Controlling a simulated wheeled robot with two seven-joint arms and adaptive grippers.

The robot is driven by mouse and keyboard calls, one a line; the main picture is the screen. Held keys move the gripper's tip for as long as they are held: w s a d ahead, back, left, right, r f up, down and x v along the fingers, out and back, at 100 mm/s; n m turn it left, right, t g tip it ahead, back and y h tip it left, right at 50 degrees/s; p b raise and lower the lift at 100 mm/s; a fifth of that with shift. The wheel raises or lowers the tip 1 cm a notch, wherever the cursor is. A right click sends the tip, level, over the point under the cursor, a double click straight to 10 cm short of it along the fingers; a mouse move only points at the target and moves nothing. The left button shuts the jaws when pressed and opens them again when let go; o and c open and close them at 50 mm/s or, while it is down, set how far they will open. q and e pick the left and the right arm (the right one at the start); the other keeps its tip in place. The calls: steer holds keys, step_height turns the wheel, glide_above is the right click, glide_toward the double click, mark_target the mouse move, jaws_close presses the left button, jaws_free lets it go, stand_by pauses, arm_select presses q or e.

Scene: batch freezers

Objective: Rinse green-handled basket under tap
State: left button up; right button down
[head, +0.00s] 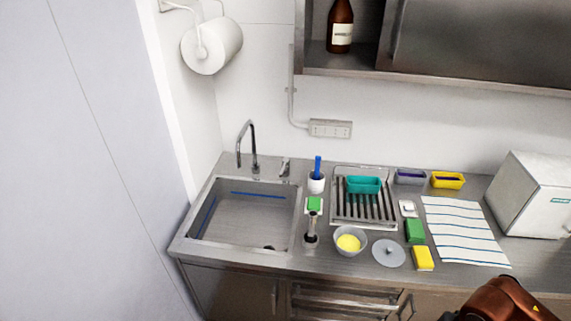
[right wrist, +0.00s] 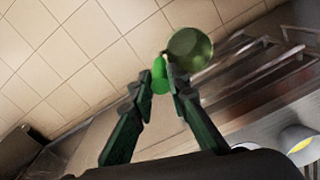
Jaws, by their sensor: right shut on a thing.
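My right gripper (right wrist: 157,84) is shut on a green handle (right wrist: 160,73) in the right wrist view. A round greenish basket or strainer head (right wrist: 190,48) shows just beyond the fingertips, on the handle's far side. The basket and right gripper do not show in the head view. The tap (head: 249,145) is a tall curved metal spout at the back of the steel sink (head: 235,219), on the left of the counter. No running water can be made out. My left gripper is not in view.
A white box (head: 535,196) stands far right. A cabinet (head: 440,80) hangs above.

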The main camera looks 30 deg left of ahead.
stand_by(0.7)
